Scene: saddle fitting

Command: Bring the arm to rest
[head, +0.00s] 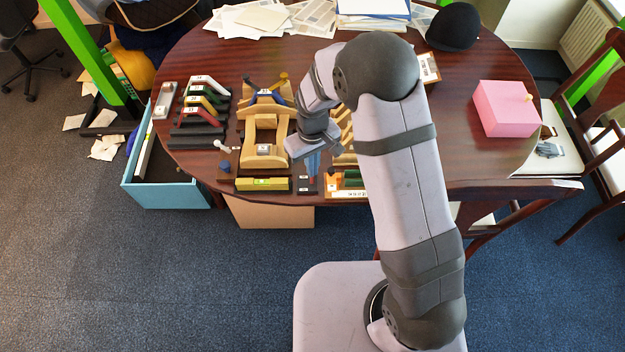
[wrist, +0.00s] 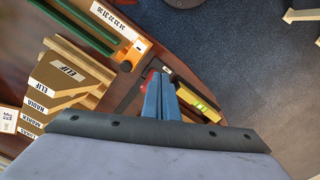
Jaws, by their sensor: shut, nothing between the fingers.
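My gripper (head: 312,168) hangs over the near edge of the round wooden table (head: 465,150), its blue fingers closed together with nothing between them. In the wrist view the two blue fingers (wrist: 160,97) also lie side by side. A small dark plate (head: 307,188) with a red bit lies just below the fingertips in the head view. I cannot tell whether the fingers touch it. The yellow level (head: 263,184) lies to the left of the fingers and also shows in the wrist view (wrist: 196,101).
A wooden saddle stand (head: 264,130) and several coloured angled gauges (head: 205,99) lie left of my gripper. Wooden pieces stand partly hidden behind my arm. A pink box (head: 506,108) and black hat (head: 454,27) are at right. Table between them is mostly clear.

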